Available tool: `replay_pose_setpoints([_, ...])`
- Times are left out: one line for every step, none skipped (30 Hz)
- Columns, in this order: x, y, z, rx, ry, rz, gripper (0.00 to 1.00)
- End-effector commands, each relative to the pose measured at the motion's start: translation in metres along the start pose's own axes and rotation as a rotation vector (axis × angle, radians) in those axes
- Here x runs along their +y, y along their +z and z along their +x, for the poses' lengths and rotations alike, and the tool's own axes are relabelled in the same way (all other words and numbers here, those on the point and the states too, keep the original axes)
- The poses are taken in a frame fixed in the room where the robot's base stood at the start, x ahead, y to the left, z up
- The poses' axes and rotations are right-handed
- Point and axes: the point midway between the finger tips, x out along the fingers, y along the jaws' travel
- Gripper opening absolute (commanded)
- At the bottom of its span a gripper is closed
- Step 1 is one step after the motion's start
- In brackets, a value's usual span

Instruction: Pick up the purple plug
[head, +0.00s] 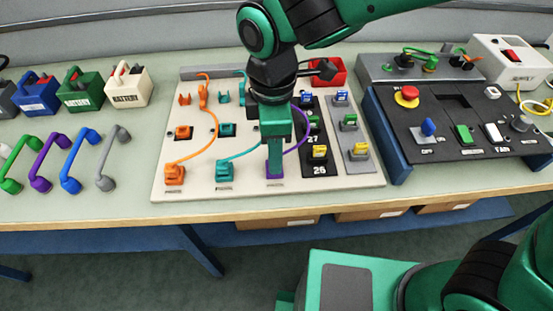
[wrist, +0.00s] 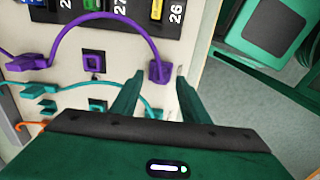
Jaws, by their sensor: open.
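In the wrist view the purple plug (wrist: 158,72) shows between my open fingertips, with a gap on both sides. My gripper (wrist: 160,77) points down over it; in the head view my gripper (head: 275,152) is directly above the plug. A purple cable (wrist: 95,18) arcs from this plug to a purple connector (wrist: 28,63) on the board. An empty-looking purple socket (wrist: 93,62) lies between them.
A teal plug (head: 225,171) and an orange plug (head: 174,174) with cables stand to the left. A black strip (head: 318,167) with numbers and yellow, green and blue connectors is close on the right. A dark control panel (head: 455,120) stands further right; colored handles (head: 72,165) lie left.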

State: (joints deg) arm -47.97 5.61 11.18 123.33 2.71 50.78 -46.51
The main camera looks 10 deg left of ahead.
Motion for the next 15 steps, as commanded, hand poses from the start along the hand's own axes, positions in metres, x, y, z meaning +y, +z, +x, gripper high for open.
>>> replay_pose_setpoints([0.0, 0.001, 0.008, -0.002, -0.002, -0.001, 0.41])
replay_pose_setpoints([0.0, 0.001, 0.012, -0.002, -0.002, -0.001, 0.41])
replay_pose_setpoints([0.0, 0.0, 0.016, -0.001, -0.002, -0.001, 0.41])
replay_pose_setpoints([0.0, 0.0, 0.019, -0.001, -0.001, -0.001, 0.41])
replay_pose_setpoints([0.0, 0.0, 0.021, -0.001, -0.001, -0.001, 0.41])
replay_pose_setpoints([0.0, 0.0, 0.023, -0.001, -0.001, -0.001, 0.41])
replay_pose_setpoints([0.0, 0.0, 0.024, -0.001, -0.001, -0.001, 0.41])
replay_pose_setpoints([0.0, 0.0, 0.025, 0.0, 0.0, -0.001, 0.41])
replay_pose_setpoints([0.0, 0.0, 0.025, 0.0, 0.0, -0.001, 0.41])
replay_pose_setpoints([0.0, 0.0, 0.025, 0.0, 0.0, -0.001, 0.41])
replay_pose_setpoints([0.0, 0.0, 0.025, 0.0, 0.001, -0.001, 0.41])
replay_pose_setpoints([0.0, 0.0, 0.025, 0.0, 0.001, -0.001, 0.41])
replay_pose_setpoints([0.0, 0.0, 0.025, 0.0, 0.001, -0.001, 0.41])
replay_pose_setpoints([0.0, 0.0, 0.025, 0.001, 0.001, -0.001, 0.41])
replay_pose_setpoints([0.0, 0.0, 0.025, 0.0, 0.001, -0.001, 0.32])
